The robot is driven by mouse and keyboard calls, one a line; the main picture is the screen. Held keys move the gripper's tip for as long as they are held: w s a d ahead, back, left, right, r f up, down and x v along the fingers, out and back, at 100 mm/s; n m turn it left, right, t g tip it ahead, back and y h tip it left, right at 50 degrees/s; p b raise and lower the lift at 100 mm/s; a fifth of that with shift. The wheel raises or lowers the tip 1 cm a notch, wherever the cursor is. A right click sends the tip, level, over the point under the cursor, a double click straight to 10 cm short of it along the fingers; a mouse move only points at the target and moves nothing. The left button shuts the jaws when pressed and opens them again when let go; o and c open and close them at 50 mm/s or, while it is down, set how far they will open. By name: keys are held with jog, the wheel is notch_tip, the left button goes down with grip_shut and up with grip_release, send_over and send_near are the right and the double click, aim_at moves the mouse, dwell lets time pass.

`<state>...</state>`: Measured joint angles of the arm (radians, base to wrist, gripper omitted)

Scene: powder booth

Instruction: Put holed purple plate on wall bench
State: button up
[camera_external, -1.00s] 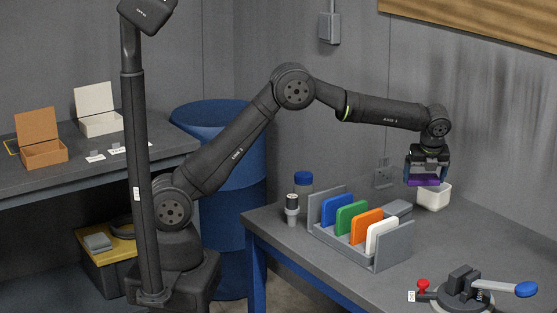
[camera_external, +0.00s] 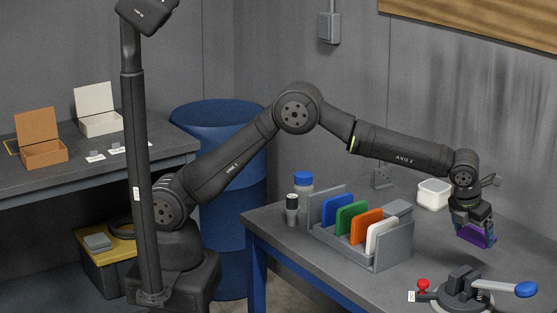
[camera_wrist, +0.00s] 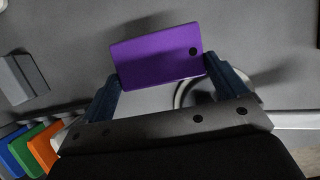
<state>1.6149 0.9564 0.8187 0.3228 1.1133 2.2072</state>
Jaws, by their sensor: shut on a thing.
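The purple plate (camera_external: 482,238) is held in my gripper (camera_external: 473,226) above the right part of the near table, beyond the clamp fixture. In the wrist view the purple plate (camera_wrist: 150,60) spans between the two blue fingers of my gripper (camera_wrist: 162,70), gripped at its side edges. One dark round hole shows near its right end. The bench against the left wall (camera_external: 150,160) has a dark grey top and carries two open boxes, with bare surface near its front right.
A blue drum (camera_external: 222,180) stands between table and bench. A brown box (camera_external: 42,152) sits on the bench.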

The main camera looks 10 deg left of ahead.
aim_at(463, 235)
notch_tip(463, 235, down, 10)
dwell(0.5)
jog(key=o, duration=0.8)
jog(key=shift+f, duration=0.15)
jog(key=v, duration=1.1)
jog(key=shift+a+r, duration=0.1)
jog(key=shift+r, duration=0.3)
jog(key=shift+c, duration=0.6)
jog(key=shift+s+r, duration=0.1)
jog(key=shift+r, duration=0.1)
jog(key=c, duration=0.3)
